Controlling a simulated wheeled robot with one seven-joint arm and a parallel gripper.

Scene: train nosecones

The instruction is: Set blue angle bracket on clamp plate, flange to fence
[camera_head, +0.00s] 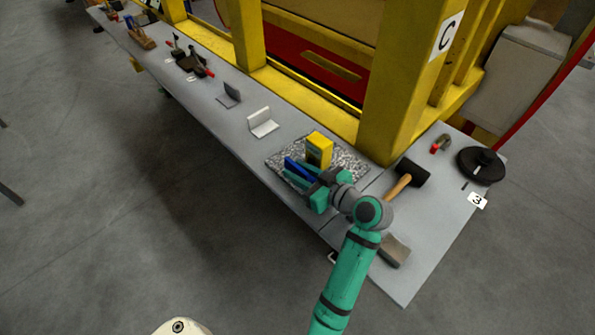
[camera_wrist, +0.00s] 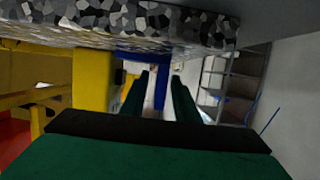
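The blue angle bracket (camera_head: 298,168) is on the speckled grey clamp plate (camera_head: 350,160), beside the yellow fence block (camera_head: 319,149). In the wrist view, the scene appears inverted. One flange of the bracket (camera_wrist: 161,88) stands between my green fingers, and the other lies along the plate (camera_wrist: 150,18). The fence (camera_wrist: 92,85) is close to the bracket's left there; I cannot tell if they touch. My gripper (camera_head: 312,186) is low over the plate's near side. Its fingers (camera_wrist: 160,95) straddle the flange, with a gap visible on the left.
A black-headed mallet (camera_head: 408,173), a round black part (camera_head: 481,166) and a grey block (camera_head: 394,250) are on the right of the bench. A light angle bracket (camera_head: 262,123) and a dark one (camera_head: 229,95) stand farther left. Yellow posts (camera_head: 393,80) rise behind the bench.

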